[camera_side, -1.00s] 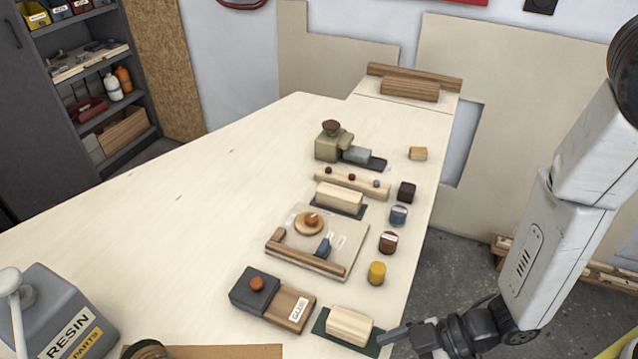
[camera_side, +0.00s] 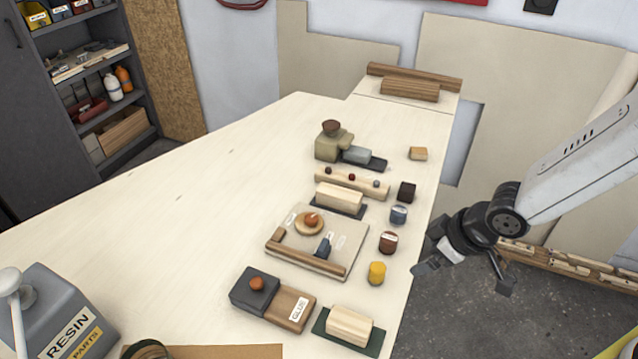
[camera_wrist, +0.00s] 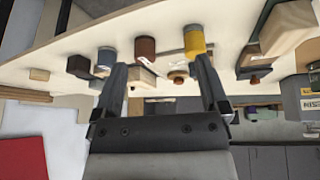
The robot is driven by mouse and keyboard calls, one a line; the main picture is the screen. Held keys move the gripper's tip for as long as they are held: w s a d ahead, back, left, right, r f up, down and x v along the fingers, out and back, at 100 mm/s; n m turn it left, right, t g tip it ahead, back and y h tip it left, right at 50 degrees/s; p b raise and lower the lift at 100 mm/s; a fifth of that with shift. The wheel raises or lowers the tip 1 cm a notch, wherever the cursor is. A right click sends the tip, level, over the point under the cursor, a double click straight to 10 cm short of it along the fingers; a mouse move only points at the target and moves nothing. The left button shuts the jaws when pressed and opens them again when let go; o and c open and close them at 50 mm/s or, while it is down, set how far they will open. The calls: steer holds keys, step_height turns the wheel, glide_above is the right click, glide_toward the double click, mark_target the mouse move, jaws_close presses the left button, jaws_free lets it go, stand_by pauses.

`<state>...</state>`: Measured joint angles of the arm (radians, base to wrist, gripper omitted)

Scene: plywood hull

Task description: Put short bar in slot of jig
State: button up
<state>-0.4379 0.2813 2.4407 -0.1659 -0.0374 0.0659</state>
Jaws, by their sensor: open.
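No part is labelled as the short bar or the jig, so I cannot tell for sure which they are. A flat board (camera_side: 345,235) on the bench carries a brown rail (camera_side: 305,257), a round disc and a small blue piece. A pale wooden block (camera_side: 349,325) lies on a green pad at the front; it also shows in the wrist view (camera_wrist: 287,28). A similar pale block (camera_side: 340,195) lies on a dark pad behind the board. My gripper (camera_side: 464,277) is open and empty, off the bench's right edge; its spread fingers show in the wrist view (camera_wrist: 160,70).
Along the right edge stand a yellow cylinder (camera_side: 377,273), a brown cylinder (camera_side: 388,242), a blue-grey cylinder (camera_side: 398,215), a dark cube (camera_side: 407,192) and a small wooden cube (camera_side: 418,153).

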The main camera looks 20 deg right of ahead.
steer(key=shift+d+r+m, duration=0.6)
steer(key=shift+d+r, duration=0.2)
steer(key=shift+r, duration=0.15)
steer(key=n+g+y, duration=0.1)
steer(key=n, duration=0.3)
glide_above(340, 317)
steer(key=s+d, duration=0.2)
steer(key=shift+f, duration=0.1)
steer(key=shift+x, duration=1.25)
steer(key=shift+f, duration=0.1)
steer(key=shift+x, duration=2.5)
steer(key=shift+s, duration=0.1)
